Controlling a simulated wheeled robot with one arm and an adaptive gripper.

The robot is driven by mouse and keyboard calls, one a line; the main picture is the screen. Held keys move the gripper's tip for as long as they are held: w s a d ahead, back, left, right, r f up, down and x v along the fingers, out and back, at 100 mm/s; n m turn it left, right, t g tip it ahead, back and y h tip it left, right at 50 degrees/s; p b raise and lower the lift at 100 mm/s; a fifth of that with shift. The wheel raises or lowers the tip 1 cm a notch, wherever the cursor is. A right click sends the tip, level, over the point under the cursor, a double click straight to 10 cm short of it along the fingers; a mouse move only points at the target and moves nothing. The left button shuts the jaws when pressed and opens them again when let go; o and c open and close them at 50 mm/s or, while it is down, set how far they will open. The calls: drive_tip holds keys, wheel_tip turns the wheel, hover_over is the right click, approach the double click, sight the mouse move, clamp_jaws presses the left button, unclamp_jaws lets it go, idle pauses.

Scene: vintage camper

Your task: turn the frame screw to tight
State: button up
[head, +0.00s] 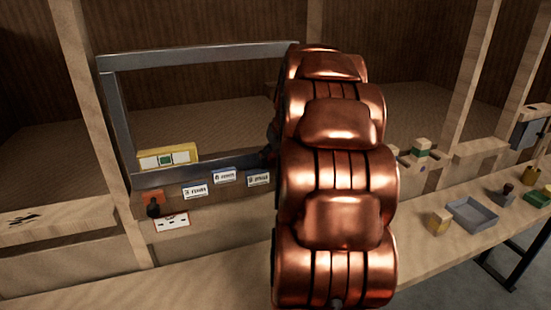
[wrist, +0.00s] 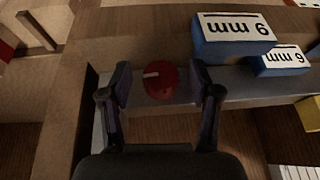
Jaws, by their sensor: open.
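The frame screw shows in the wrist view as a round red knob (wrist: 161,80) with a short pale line on its left side. It sits on a grey metal frame bar (wrist: 243,92). My gripper (wrist: 159,86) is open, with one dark finger on each side of the knob. A gap shows on both sides, wider on the left; depth is hard to judge.
Blue blocks with white mm labels (wrist: 232,30) lie close right of my gripper. A grey tray (head: 472,214), a wooden block (head: 438,221) and other small items stand on the bench at right.

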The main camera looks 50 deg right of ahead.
drive_tip(key=c, duration=1.1)
drive_tip(key=shift+c, duration=0.2)
drive_tip(key=shift+d+t+y+b, duration=0.1)
drive_tip(key=shift+t+y+b, duration=0.5)
drive_tip(key=shift+y+b, duration=0.3)
drive_tip(key=shift+d+m+t+y+b, duration=0.1)
drive_tip(key=shift+m+t+y+b, duration=0.35)
drive_tip(key=shift+y, duration=0.45)
drive_tip(key=shift+s, duration=0.1)
drive_tip(key=o, duration=1.1)
